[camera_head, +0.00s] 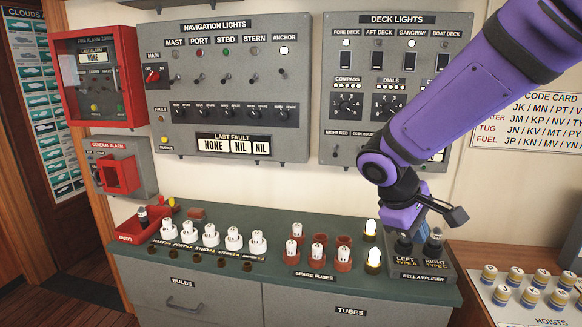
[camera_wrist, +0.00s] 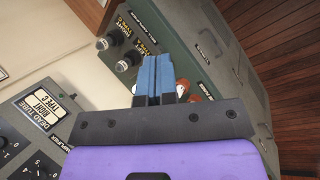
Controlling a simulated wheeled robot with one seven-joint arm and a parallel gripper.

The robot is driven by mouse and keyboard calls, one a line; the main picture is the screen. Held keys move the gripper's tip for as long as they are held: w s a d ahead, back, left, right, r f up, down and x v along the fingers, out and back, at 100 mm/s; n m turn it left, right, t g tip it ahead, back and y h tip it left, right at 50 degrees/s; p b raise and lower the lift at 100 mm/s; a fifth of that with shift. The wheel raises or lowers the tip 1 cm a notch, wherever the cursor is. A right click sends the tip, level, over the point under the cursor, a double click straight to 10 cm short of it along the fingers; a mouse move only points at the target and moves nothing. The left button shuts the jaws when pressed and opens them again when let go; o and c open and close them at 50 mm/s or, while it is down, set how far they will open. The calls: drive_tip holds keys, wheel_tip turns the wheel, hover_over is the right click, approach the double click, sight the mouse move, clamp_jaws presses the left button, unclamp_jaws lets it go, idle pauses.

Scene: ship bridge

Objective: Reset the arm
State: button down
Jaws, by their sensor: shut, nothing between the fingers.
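My purple arm reaches in from the upper right in the head view, and its end hangs above the bell amplifier (camera_head: 424,262) at the right of the green counter. My gripper shows in the wrist view (camera_wrist: 155,78) as two blue fingers pressed together with nothing between them. In the head view its fingers are hard to make out. The amplifier's two tubes, left (camera_head: 403,246) and right (camera_head: 433,243), stand upright in it. The amplifier also shows in the wrist view (camera_wrist: 134,38), beyond the fingers.
The counter (camera_head: 284,225) holds several fuses in white and red-brown sockets, two lit bulbs (camera_head: 373,260) and a red DUDS tray (camera_head: 140,232). The navigation lights panel (camera_head: 228,100) and deck lights panel (camera_head: 362,70) are on the wall behind. A hoists table (camera_head: 500,300) stands at the right.

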drive_tip(key=s+d+r+m+t+y, duration=0.2)
drive_tip(key=s+d+r+m+y, duration=0.1)
drive_tip(key=s, duration=0.6)
drive_tip(key=s+d+r+m+t+y, duration=0.2)
drive_tip(key=s+r+m, duration=0.3)
drive_tip(key=s+r, duration=0.3)
drive_tip(key=shift+s+d+r+y, duration=0.25)
drive_tip(key=shift+s+d+y, duration=0.25)
drive_tip(key=shift+s+d, duration=0.2)
drive_tip(key=c, duration=1.8)
unclamp_jaws()
drive_tip(key=shift+c, duration=0.2)
